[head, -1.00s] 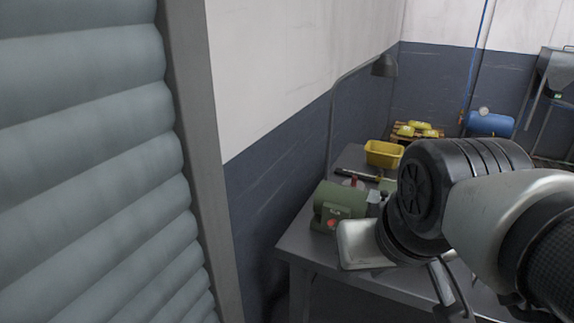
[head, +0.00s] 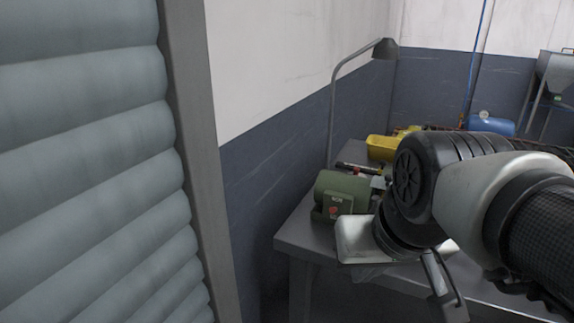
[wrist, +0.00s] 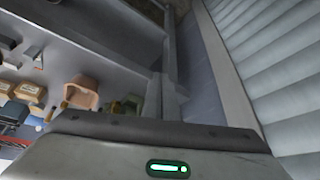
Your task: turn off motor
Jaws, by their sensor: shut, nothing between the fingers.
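The green motor (head: 342,189) sits on the near left part of a grey metal table (head: 296,240) in the head view. A red button (head: 334,211) shows on the small box at its front. My gripper (head: 362,241), a pale metal block at the arm's end, appears just right of and below the motor. It overlaps the motor's right side in the picture, and I cannot tell whether they touch. The wrist view shows the gripper's housing with a green light (wrist: 169,168); the red button is not discernible there.
A grey roller shutter (head: 90,170) fills the left. A desk lamp (head: 385,48) rises behind the motor. A yellow bin (head: 382,148) stands farther back on the table. A blue tank (head: 491,126) is beyond. The wrist view shows an orange-brown bin (wrist: 84,92).

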